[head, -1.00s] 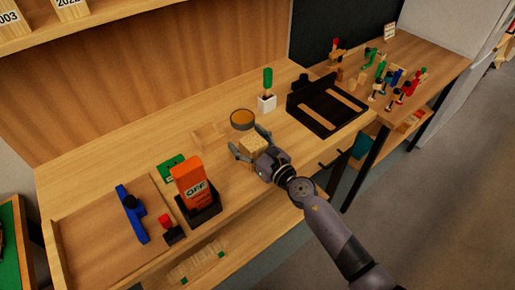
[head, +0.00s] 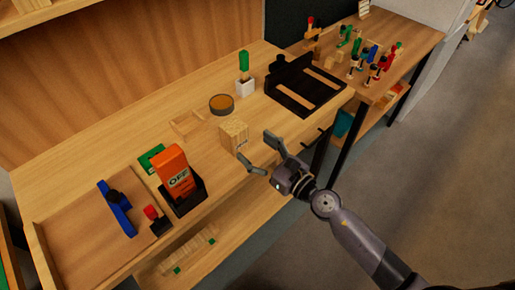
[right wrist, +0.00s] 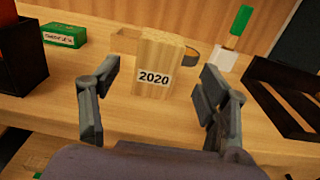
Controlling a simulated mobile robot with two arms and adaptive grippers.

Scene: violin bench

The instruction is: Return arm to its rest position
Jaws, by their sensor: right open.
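My right gripper (head: 262,155) is open and empty at the front edge of the bench. Its two fingers are apart, with nothing between them in the head view. A light wooden block (head: 233,136) stands on the bench just beyond the fingertips, apart from them. In the right wrist view the block (right wrist: 160,67) shows a label reading 2020 and stands upright ahead, between the lines of the two open fingers (right wrist: 155,90). My left gripper is not in view.
A round amber dish (head: 222,104) and a shallow wooden frame (head: 187,123) lie behind the block. A dark tray (head: 283,98) is to the right. An orange box (head: 174,172) in a black holder and a blue tool (head: 116,208) are to the left. Open floor lies in front.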

